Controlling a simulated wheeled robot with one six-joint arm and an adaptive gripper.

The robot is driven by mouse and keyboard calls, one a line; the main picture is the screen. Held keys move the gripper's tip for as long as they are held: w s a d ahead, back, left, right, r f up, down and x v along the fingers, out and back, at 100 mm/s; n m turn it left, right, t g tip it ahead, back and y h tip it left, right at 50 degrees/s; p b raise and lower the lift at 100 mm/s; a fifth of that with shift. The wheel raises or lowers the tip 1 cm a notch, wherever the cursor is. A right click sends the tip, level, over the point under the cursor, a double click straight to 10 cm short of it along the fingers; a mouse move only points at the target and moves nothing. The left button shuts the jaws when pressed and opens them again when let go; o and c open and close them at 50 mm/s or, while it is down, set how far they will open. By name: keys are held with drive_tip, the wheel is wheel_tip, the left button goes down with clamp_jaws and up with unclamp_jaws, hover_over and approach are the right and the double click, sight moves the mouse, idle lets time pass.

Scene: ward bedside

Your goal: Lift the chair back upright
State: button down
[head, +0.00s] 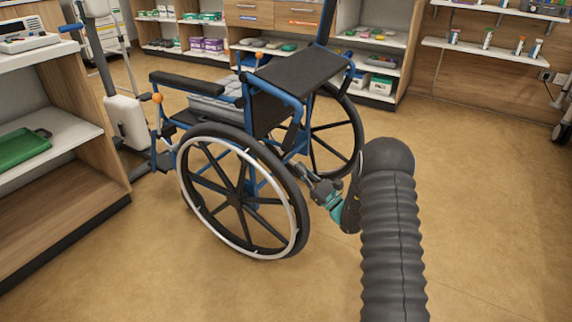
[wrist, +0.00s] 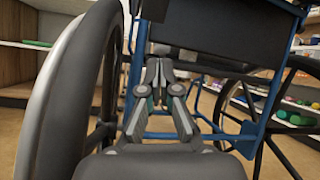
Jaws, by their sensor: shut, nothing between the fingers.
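A blue-framed wheelchair (head: 240,210) stands on its wheels in the middle of the head view, its rear side toward me. Its black back panel (head: 300,70) lies nearly flat at the top, over a lower dark upright panel (head: 268,115). In the wrist view the dark panel (wrist: 225,28) and blue frame (wrist: 137,75) are ahead. My gripper (head: 302,172) is shut and empty, low behind the chair, beside the near big wheel; its closed fingertips (wrist: 159,68) point at the space under the panel. I cannot tell whether they touch the frame.
A shelf unit with a green tray (head: 22,147) stands at the left. A white stand (head: 126,122) is beside the chair. Shelves and drawers (head: 285,15) line the back wall. The floor (head: 480,180) at the right is clear. The near wheel (wrist: 65,100) is close at left in the wrist view.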

wheel_tip(320, 180, down, 4)
drive_tip(key=b, duration=0.3)
drive_tip(key=x, duration=1)
drive_tip(key=shift+s+d+r, duration=0.45)
drive_tip(key=shift+s+r, duration=0.15)
drive_tip(key=shift+s, duration=0.05)
drive_tip(key=shift+s+d+r, duration=0.4)
drive_tip(key=shift+s+r, duration=0.25)
drive_tip(key=shift+s, duration=0.05)
